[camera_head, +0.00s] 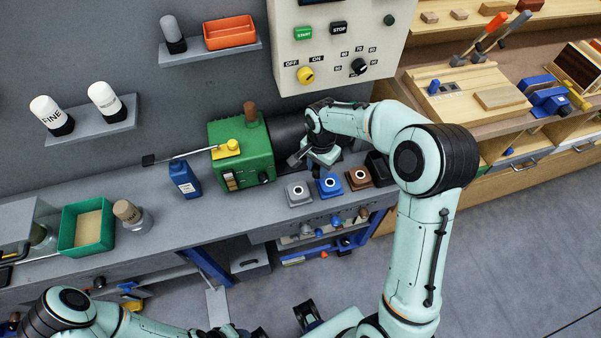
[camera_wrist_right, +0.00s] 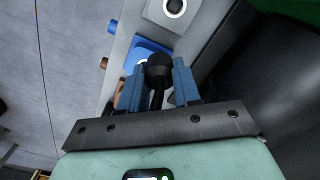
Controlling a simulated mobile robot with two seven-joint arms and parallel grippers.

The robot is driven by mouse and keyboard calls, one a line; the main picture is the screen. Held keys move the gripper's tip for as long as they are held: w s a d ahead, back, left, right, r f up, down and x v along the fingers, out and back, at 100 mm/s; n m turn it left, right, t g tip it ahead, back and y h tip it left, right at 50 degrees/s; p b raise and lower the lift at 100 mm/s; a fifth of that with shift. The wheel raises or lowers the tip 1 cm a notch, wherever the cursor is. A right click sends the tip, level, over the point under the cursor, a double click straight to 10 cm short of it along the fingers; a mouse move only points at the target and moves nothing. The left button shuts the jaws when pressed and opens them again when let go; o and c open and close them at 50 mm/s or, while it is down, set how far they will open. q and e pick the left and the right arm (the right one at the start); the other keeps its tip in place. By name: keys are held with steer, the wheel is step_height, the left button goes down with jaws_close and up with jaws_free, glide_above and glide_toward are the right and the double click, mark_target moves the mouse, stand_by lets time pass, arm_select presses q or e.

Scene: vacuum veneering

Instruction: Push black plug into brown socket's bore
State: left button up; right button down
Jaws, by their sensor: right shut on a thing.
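The brown socket (camera_head: 351,184) stands on the front of the grey bench, between a blue socket (camera_head: 322,194) and a black socket (camera_head: 379,175). My right gripper (camera_head: 298,159) is above the bench, behind the row of sockets and left of the brown one. In the right wrist view its blue fingers (camera_wrist_right: 158,80) are shut on the black plug (camera_wrist_right: 158,66). The plug is apart from the brown socket's bore. In that view the fingers partly hide the blue socket (camera_wrist_right: 150,46) and a brown part beside it. My left gripper (camera_head: 235,331) is at the bottom edge, its fingers unclear.
A grey socket (camera_head: 297,194) stands left of the blue one. A green machine (camera_head: 232,160) with a dark cylinder (camera_head: 286,130) stands close behind my right gripper. A blue bottle (camera_head: 185,180) stands to the left. A control panel (camera_head: 338,50) hangs above.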

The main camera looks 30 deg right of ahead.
arm_select(q)
steer(key=w+r+p, duration=0.1)
steer(key=r+p, duration=0.1)
steer(key=r, duration=0.1)
steer(key=shift+w, duration=0.35)
arm_select(e)
steer(key=s+d+r+m, duration=0.2)
steer(key=d, duration=0.4)
steer(key=s+d+r+m, duration=0.2)
steer(key=d, duration=0.5)
steer(key=shift+d, duration=0.25)
arm_select(q)
steer(key=shift+s+f+b, duration=0.35)
steer(key=shift+f+b, duration=0.2)
steer(key=shift+f, duration=0.1)
steer(key=shift+s+f+b, duration=0.35)
steer(key=shift+f+b, duration=0.25)
steer(key=shift+f, duration=0.1)
steer(key=shift+s+f+b, duration=0.35)
steer(key=shift+f+b, duration=0.2)
steer(key=shift+f, duration=0.1)
arm_select(e)
steer(key=shift+f, duration=3)
arm_select(q)
steer(key=shift+s+f+b, duration=0.3)
steer(key=shift+f+b, duration=0.5)
steer(key=shift+f, duration=0.05)
arm_select(e)
steer(key=shift+f, duration=1.4)
